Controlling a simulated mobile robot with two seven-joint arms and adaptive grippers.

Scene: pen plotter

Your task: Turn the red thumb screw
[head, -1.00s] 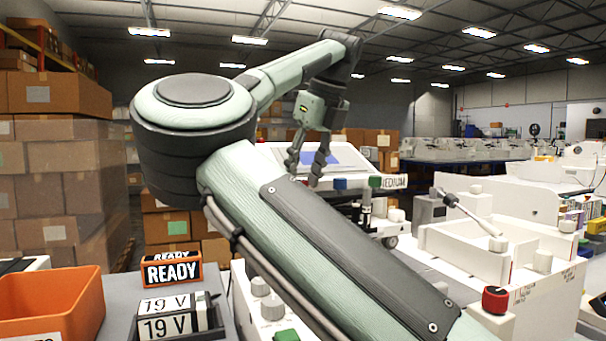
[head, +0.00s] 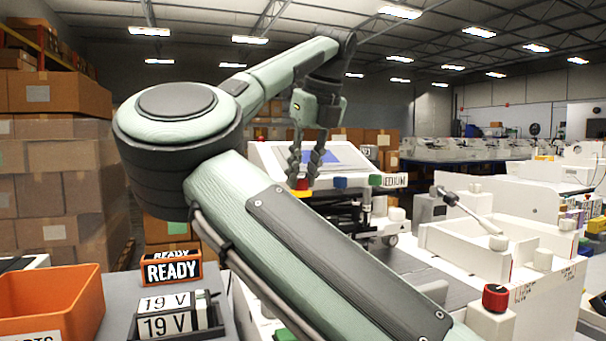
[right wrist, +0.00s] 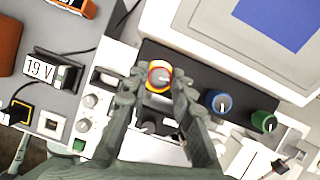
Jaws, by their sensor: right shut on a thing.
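A small red thumb screw (head: 302,184) with a yellow base stands on the dark strip of the machine, in front of the screen. In the right wrist view it is a round red-and-yellow knob (right wrist: 158,78) with a pale mark on top. My right gripper (head: 303,179) points down with its fingers on either side of the knob, shut on it. The right wrist view shows one finger at its left and one at its right. The fingers hide part of its sides. My left gripper is not in view.
A blue knob (right wrist: 219,102) and a green knob (right wrist: 264,121) stand right of the gripper on the same strip. Another red knob (head: 495,298) sits on a white block at front right. An orange bin (head: 50,300) and READY sign (head: 172,269) are at left.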

